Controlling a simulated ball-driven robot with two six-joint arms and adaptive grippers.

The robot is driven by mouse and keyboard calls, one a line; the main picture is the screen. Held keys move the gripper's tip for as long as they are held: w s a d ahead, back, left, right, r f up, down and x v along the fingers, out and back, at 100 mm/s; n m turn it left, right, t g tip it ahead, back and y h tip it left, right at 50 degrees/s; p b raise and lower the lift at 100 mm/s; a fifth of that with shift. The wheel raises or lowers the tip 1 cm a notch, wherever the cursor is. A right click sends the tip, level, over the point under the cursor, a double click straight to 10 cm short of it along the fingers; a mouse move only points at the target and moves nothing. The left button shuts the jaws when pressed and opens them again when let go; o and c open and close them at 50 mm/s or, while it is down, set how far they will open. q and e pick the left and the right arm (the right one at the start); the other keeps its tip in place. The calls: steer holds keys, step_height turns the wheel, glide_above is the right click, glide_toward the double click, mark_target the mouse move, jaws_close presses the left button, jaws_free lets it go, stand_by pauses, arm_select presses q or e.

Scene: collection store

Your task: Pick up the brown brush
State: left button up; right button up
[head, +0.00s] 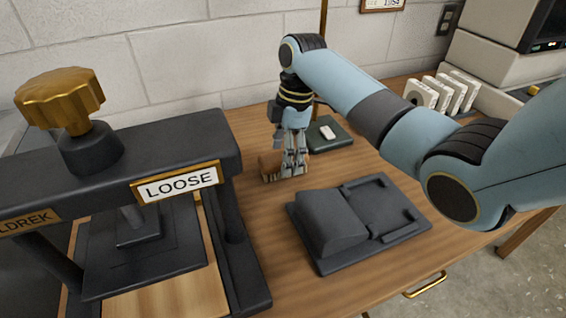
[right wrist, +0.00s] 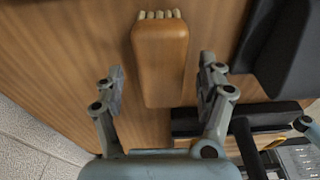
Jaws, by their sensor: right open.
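The brown brush (right wrist: 160,60) lies on the wooden table, with a row of pale bristle tufts at its far end in the right wrist view. In the head view the brush (head: 268,164) is partly hidden behind my right gripper (head: 290,172). In the right wrist view my right gripper (right wrist: 160,85) is open, with its fingers apart on either side of the brush's near end. I cannot tell whether a finger touches it. My left gripper is not in view.
A dark cradle (head: 375,222) lies right of the brush, and a dark green pad (head: 330,143) with a small pale item is behind. A black press (head: 205,150) labelled LOOSE stands at left. White upright holders (head: 440,95) stand at the back right. Bare wood lies in front of the brush.

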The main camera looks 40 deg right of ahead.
steer(key=f, duration=0.2)
steer(key=shift+a+f, duration=0.2)
steer(key=shift+f, duration=0.15)
steer(key=c, duration=1.3)
